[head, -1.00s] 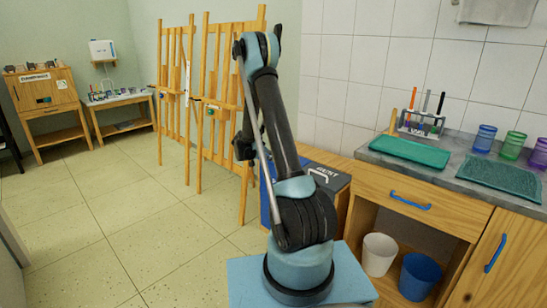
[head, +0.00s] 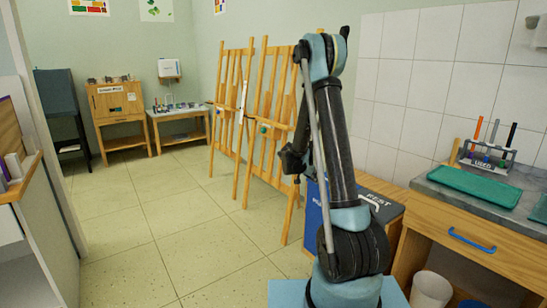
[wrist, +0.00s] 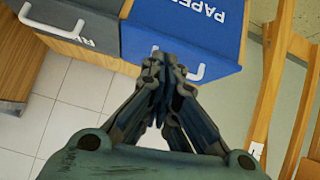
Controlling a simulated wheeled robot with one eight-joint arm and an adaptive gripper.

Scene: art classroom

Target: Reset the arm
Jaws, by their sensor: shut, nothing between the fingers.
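My arm is folded upright in the head view, with its blue and black links over the base. My gripper (wrist: 160,95) shows in the wrist view with its black fingers drawn together, holding nothing. It points toward a bin with a blue front (wrist: 190,25) marked with white lettering and a white handle. In the head view the gripper (head: 290,160) is a small dark shape left of the upper arm link, in front of the easels.
Wooden easels (head: 232,110) stand behind the arm. On the right is a counter with a green tray (head: 475,187), a rack of markers (head: 488,150) and a wooden drawer front (head: 475,240). A white-sided unit (head: 35,225) is at left. Tiled floor (head: 150,220) between is clear.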

